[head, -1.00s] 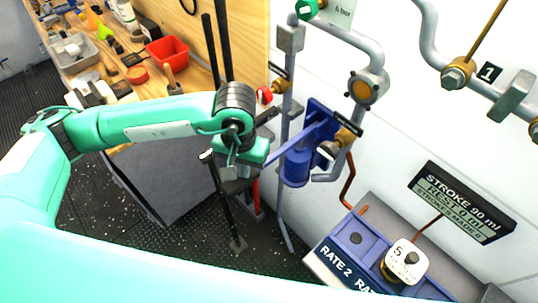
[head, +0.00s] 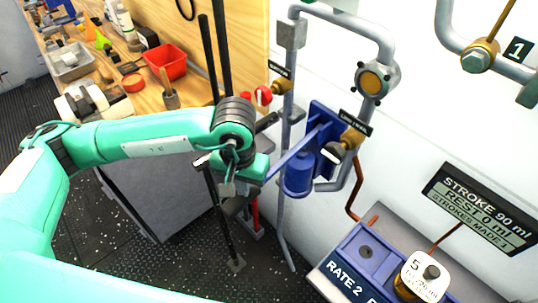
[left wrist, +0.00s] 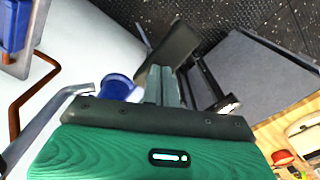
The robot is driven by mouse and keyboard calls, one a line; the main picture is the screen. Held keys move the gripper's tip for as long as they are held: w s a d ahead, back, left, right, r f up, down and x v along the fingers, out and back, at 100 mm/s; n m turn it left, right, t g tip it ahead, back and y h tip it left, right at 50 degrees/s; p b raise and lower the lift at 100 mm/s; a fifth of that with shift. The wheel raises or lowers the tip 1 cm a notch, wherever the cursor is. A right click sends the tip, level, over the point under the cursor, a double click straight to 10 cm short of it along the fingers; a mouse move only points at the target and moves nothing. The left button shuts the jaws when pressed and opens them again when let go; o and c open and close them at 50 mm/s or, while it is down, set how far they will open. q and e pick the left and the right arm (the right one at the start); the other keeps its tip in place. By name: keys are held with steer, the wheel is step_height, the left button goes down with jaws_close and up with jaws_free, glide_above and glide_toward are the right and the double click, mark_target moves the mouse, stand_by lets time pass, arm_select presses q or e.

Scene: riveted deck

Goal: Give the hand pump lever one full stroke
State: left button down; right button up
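The hand pump (head: 299,178) is a blue cylinder on a blue wall bracket. The display (head: 480,214) reads stroke 90 ml, reservoir 0 ml and apparently strokes made 1. My right gripper is not in view.
A blue-topped RATE box (head: 367,255) stands at lower right. A wooden bench with a red bin (head: 165,61) is at upper left. Dark speckled floor lies below.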

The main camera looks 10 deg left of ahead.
arm_select(q)
step_height(320, 180, up, 11)
steer(key=p, duration=0.2)
steer(key=shift+p, duration=0.35)
stand_by(0.4)
step_height(320, 180, up, 5)
steer(key=shift+p, duration=0.55)
stand_by(0.4)
